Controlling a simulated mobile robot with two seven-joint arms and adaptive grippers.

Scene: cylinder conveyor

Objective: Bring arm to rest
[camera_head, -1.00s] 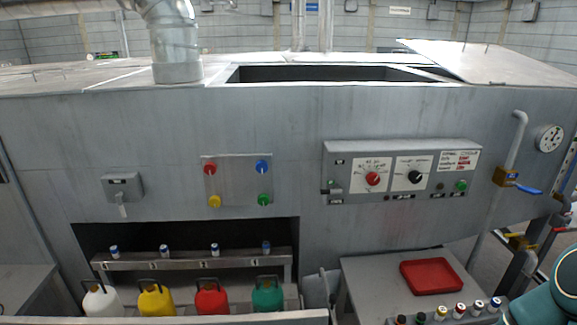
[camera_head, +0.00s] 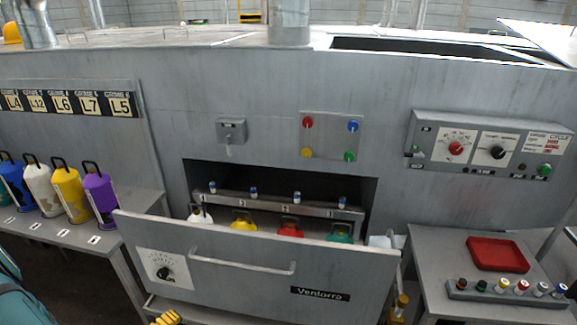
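Neither gripper shows in the head view. Only a teal link of my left arm appears at the lower left edge, beside the side table (camera_head: 107,262). The fingers of both hands are out of frame, so I cannot see whether they hold anything. The large grey machine (camera_head: 262,90) fills the middle.
Several coloured canisters, including a purple one (camera_head: 101,196), stand on the left table under labelled signs (camera_head: 62,103). A right table (camera_head: 432,250) carries a red tray (camera_head: 497,255) and a rack (camera_head: 480,294) of small capped cylinders. The open drawer juts toward me.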

